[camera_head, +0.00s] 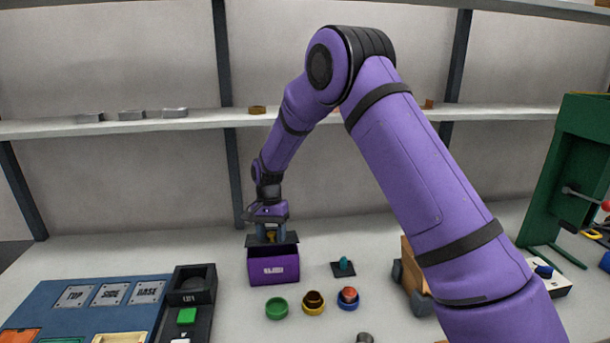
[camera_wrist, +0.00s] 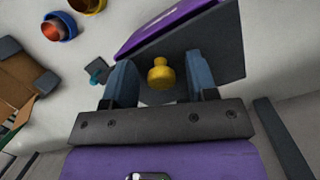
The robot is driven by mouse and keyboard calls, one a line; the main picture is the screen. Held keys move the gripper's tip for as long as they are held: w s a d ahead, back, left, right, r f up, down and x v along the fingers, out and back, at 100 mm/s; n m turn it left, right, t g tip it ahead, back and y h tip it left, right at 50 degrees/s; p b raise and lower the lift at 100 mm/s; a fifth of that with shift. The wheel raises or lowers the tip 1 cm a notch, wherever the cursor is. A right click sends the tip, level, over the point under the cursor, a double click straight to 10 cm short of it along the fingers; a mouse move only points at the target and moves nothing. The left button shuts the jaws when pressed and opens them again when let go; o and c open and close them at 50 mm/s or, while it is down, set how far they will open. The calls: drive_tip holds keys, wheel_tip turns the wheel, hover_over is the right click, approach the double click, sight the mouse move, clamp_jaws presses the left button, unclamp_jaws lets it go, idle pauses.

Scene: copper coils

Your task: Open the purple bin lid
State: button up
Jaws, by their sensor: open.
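The purple bin (camera_head: 273,269) stands on the table with a white label on its front. Its dark lid (camera_head: 289,243) lies across the top and looks closed. A yellow knob (camera_head: 271,236) stands up from the lid. My gripper (camera_head: 270,232) is over the lid, pointing down. In the wrist view, the knob (camera_wrist: 161,76) sits between the two open blue-grey fingers of my gripper (camera_wrist: 160,70), with a visible gap on each side. The lid (camera_wrist: 222,58) is beyond the fingers, and a purple strip of the bin (camera_wrist: 165,22) shows past it.
Green (camera_head: 276,308), yellow (camera_head: 313,303) and blue (camera_head: 347,299) rings stand in front of the bin. A teal piece on a dark plate (camera_head: 343,269) is to its right. A blue panel (camera_head: 60,305) lies at left, a green frame (camera_head: 570,165) stands at right.

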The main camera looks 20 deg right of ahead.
drive_tip(key=shift+s+a+f+t, duration=0.1)
drive_tip(key=shift+s+f+t, duration=0.25)
drive_tip(key=shift+f+t, duration=0.25)
drive_tip(key=shift+s+a+f+t, duration=0.1)
drive_tip(key=shift+s+f+t, duration=0.25)
drive_tip(key=shift+t, duration=0.35)
wheel_tip(320, 180, up, 11)
drive_tip(key=shift+w+f, duration=0.15)
drive_tip(key=s+d+r+n+t, duration=0.1)
drive_tip(key=s+d+r+n, duration=0.5)
drive_tip(key=s+r, duration=0.3)
drive_tip(key=shift+s+d+r+y, duration=0.25)
drive_tip(key=shift+d+r+y, duration=0.15)
drive_tip(key=shift+r, duration=1.45)
